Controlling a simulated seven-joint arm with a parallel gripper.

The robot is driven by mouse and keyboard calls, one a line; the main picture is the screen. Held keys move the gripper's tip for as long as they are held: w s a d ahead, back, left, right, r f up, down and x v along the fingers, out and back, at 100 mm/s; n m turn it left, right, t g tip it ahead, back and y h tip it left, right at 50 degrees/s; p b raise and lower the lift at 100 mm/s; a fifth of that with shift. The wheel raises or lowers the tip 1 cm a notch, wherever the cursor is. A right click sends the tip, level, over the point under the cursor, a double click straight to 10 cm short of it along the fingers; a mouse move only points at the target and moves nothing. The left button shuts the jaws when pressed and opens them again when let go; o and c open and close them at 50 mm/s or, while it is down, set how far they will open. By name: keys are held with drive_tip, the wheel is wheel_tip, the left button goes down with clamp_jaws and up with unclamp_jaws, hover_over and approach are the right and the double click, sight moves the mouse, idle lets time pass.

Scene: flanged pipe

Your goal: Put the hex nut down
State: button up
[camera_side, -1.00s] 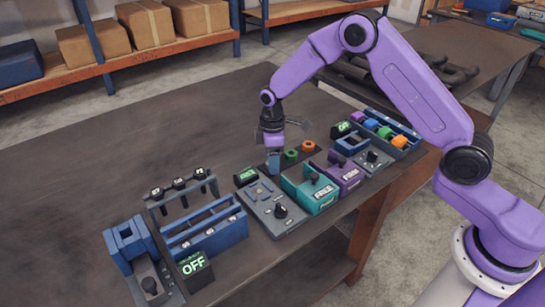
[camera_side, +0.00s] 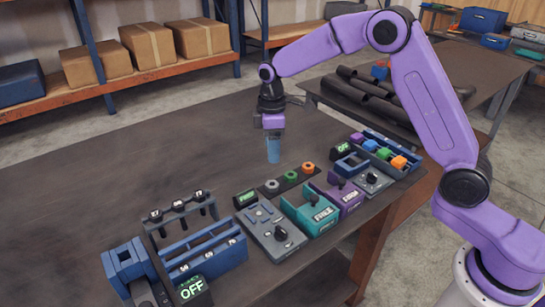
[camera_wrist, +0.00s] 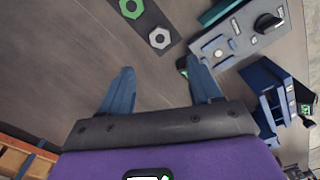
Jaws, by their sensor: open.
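A grey hex nut (camera_side: 272,186) lies at the left end of a dark strip, which also holds a green nut (camera_side: 291,177) and an orange nut (camera_side: 308,168). In the wrist view the grey nut (camera_wrist: 159,38) lies flat on the strip, with the green nut (camera_wrist: 131,8) beside it at the top edge. My gripper (camera_side: 273,160) is above the table, behind and above the grey nut in the side view, not touching it. Its blue fingers (camera_wrist: 163,78) are spread with nothing between them.
A grey control panel (camera_side: 277,232), a teal fixture (camera_side: 309,217) and a purple fixture (camera_side: 344,196) stand in front of the strip. A blue rack (camera_side: 203,253) and a display reading OFF (camera_side: 195,291) are at the left. The table behind is clear.

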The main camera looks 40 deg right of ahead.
drive_tip(key=s+a+r, duration=0.1)
drive_tip(key=s+r, duration=0.2)
drive_tip(key=s, duration=0.6)
drive_tip(key=s+a+r, duration=0.1)
drive_tip(key=s+r, duration=0.2)
drive_tip(key=s, duration=0.6)
drive_tip(key=s+d, duration=0.4)
drive_tip(key=s, duration=0.6)
drive_tip(key=s+d, duration=0.4)
drive_tip(key=s, duration=0.6)
drive_tip(key=shift+f+n, duration=0.3)
drive_tip(key=shift+f, duration=0.05)
